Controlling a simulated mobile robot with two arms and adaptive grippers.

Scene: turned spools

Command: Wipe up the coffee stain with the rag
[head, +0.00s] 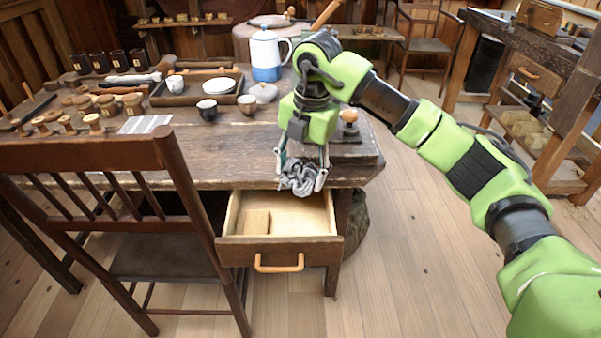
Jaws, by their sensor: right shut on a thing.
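My right gripper (305,178) is shut on a grey crumpled rag (298,178). It holds the rag at the table's front edge, above the back of an open drawer (280,250). The wooden table (225,155) is dark and worn. I cannot make out a coffee stain on the part of the table that shows; my arm and gripper cover some of the top. My left gripper is not in view.
The drawer holds a small wooden block (257,222). A chair (160,215) stands at the table's front left. A tray (168,98) with cups, a blue-white pot (266,55) and several spools (93,122) occupy the tabletop. A dark block with a wooden knob (349,118) sits at the right.

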